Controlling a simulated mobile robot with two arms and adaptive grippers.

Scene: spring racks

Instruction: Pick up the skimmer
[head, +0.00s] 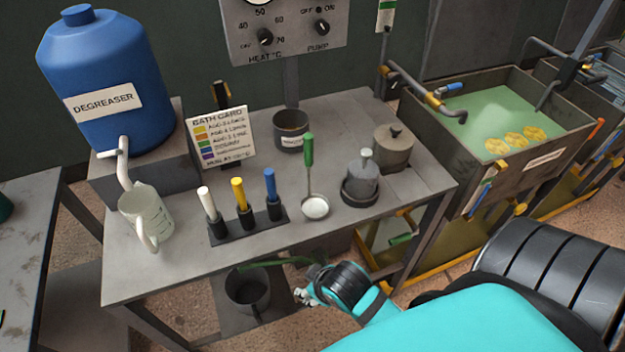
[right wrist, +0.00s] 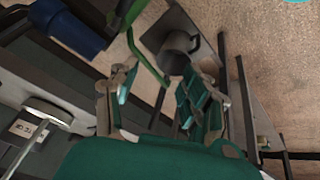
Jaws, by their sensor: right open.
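The likely skimmer (head: 315,207) has an upright green handle, a thin metal stem and a round pale bowl. It stands on the grey table in the head view, between the rack of coloured-handled tools and a grey lidded pot. My right gripper (head: 306,295) is at the end of the teal arm, below and in front of the table's front edge, apart from the skimmer. In the right wrist view its fingers (right wrist: 160,105) are spread with nothing between them. My left gripper is not in view.
The grey table (head: 300,240) also holds a white jug (head: 150,215), a tool rack (head: 245,225), a lidded pot (head: 361,185) and a dark cup (head: 291,130). A bucket (head: 247,290) sits below, near a curved green strip (right wrist: 145,55). A green bath (head: 520,115) stands right.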

